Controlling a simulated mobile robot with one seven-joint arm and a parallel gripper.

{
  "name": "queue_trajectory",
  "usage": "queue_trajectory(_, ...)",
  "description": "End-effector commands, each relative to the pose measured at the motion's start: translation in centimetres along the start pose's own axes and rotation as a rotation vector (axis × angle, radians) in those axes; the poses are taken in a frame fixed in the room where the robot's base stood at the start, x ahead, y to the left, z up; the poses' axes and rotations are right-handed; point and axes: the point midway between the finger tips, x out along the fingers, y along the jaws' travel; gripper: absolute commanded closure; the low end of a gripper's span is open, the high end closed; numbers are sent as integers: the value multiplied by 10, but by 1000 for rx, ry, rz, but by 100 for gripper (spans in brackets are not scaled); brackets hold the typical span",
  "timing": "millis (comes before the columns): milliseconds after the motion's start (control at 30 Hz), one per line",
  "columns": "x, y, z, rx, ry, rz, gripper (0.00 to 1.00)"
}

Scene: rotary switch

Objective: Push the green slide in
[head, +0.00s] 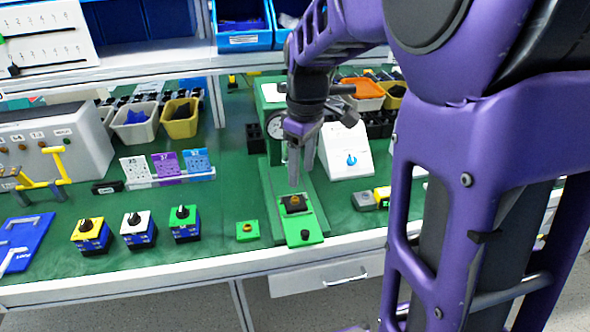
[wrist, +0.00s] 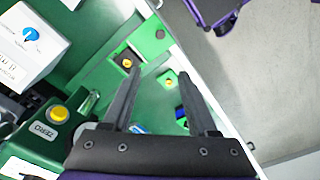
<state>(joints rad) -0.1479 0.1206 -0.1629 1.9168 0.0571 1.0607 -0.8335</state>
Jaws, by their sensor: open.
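The green slide (head: 303,231) is a flat plate at the front of a green gauge stand (head: 273,180), reaching toward the table's front edge. It has a black knob near its front end and carries a black block (head: 293,205) with an orange-gold part on it. In the wrist view the slide (wrist: 144,36) is at the top, beyond my fingertips. My gripper (head: 300,172) is open and empty, pointing down above and behind the black block. It also shows in the wrist view (wrist: 160,85). The fingers appear apart from the slide.
A small green block with a yellow button (head: 247,230) lies just left of the slide. Several coloured rotary-switch boxes (head: 138,230) stand further left. A white sloped box with a blue knob (head: 346,152) stands right of the stand. The table edge (head: 225,272) is close in front.

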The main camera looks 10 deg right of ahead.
Motion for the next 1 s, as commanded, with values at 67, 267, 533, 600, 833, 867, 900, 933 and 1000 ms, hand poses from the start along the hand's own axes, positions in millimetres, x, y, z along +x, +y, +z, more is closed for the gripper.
queue_trajectory(67,7,-3,7,7,-35,-9,41)
queue_trajectory(267,22,-6,11,9,-58,-13,41)
queue_trajectory(533,74,-7,14,8,-59,-16,41)
queue_trajectory(600,90,-7,14,8,-58,-15,41)
queue_trajectory(833,139,-8,17,9,-57,-15,41)
queue_trajectory(867,145,-8,17,8,-57,-15,41)
queue_trajectory(900,152,-8,17,8,-56,-14,41)
queue_trajectory(933,157,-8,18,8,-56,-14,41)
queue_trajectory(1000,167,-8,18,8,-56,-14,41)
